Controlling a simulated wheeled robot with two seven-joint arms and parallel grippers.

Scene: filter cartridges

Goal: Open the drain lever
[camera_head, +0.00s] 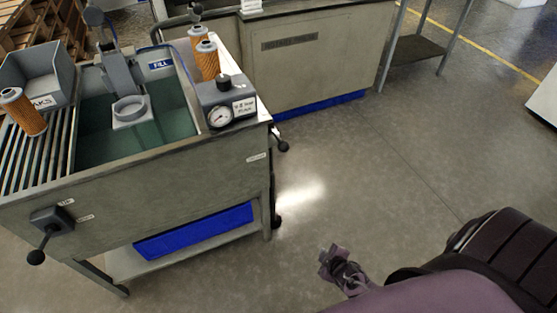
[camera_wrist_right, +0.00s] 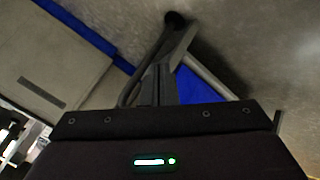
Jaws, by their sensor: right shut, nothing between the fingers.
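A black-knobbed lever (camera_head: 281,145) sticks out at the right end of the wash tank (camera_head: 150,178), near a small label too blurred to read. A second lever (camera_head: 37,256) hangs down and left from a dark box on the tank's front, beside two small labels. I cannot tell by label which is the drain lever. My right gripper (camera_head: 328,259) is shut and empty, over open floor right of the tank, apart from both levers. In the right wrist view its fingers (camera_wrist_right: 157,85) point towards a dark round knob or wheel (camera_wrist_right: 175,19). My left gripper is not in view.
Orange filter cartridges stand on the rack at left (camera_head: 22,112) and behind the gauge box (camera_head: 226,101). A grey bin (camera_head: 38,75) sits at the tank's back left. A bench (camera_head: 310,55) stands behind. The floor (camera_head: 370,165) right of the tank is clear.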

